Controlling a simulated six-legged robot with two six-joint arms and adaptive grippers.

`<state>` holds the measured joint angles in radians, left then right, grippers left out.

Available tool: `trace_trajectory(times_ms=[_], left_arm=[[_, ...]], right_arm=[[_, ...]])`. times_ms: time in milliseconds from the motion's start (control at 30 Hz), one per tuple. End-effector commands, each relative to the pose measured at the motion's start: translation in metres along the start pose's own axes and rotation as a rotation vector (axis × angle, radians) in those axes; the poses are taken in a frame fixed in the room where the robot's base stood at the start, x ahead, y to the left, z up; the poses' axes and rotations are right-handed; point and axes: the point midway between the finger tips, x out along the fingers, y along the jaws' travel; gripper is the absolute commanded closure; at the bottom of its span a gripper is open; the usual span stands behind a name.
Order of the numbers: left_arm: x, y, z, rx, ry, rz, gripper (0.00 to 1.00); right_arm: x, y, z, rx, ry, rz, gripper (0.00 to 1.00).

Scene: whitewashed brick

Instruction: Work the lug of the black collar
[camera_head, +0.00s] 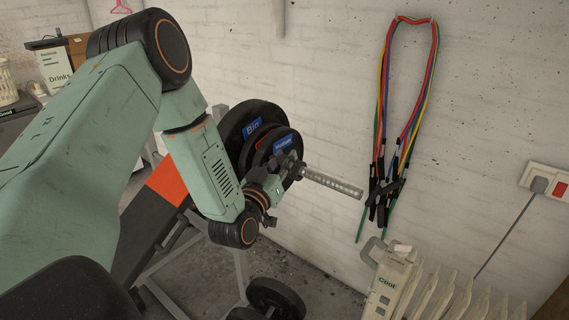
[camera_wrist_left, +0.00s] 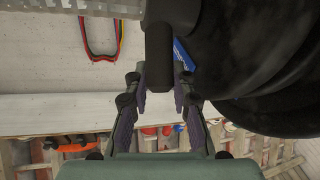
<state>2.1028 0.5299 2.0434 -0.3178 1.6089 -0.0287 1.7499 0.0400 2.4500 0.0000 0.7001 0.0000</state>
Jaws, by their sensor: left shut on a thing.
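The black collar (camera_head: 298,168) sits on the ribbed metal bar sleeve (camera_head: 335,184), close against the outer weight plate. My left gripper (camera_head: 276,182) is at the collar, in front of the plates. In the left wrist view the black lug (camera_wrist_left: 159,32) points down between the purple-padded fingers of the left gripper (camera_wrist_left: 160,84), which is shut on it. In the head view the fingers and wrist hide most of the lug and part of the collar. My right gripper is in neither view.
Black weight plates (camera_head: 240,132) with blue labels are on the bar. Coloured resistance bands (camera_head: 381,100) hang on the white brick wall. A white radiator (camera_head: 400,270) stands lower right. More plates (camera_head: 275,297) are low on the rack. The sleeve's outer end is clear.

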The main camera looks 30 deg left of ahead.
Motion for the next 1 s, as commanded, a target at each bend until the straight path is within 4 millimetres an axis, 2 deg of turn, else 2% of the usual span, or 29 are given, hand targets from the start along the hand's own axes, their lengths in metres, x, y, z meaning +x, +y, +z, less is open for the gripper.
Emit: trace_trajectory(times_ms=[33,367,400,700,1000], left_arm=[[-0.0002,-0.0048,0.0012,0.0,0.011,-0.013,1.0],[-0.0006,-0.005,-0.0001,-0.003,0.023,-0.011,1.0],[-0.0006,-0.005,-0.0002,-0.003,0.023,-0.011,0.76],[-0.0008,-0.0032,0.0002,-0.004,0.021,-0.006,0.5],[-0.0009,-0.0023,0.0005,-0.004,0.02,-0.003,0.5]], right_arm=[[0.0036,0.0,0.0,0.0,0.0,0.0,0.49],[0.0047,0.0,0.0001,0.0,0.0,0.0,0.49],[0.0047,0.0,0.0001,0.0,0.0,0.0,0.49],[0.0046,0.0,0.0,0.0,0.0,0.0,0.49],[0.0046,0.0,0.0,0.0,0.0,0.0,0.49]])
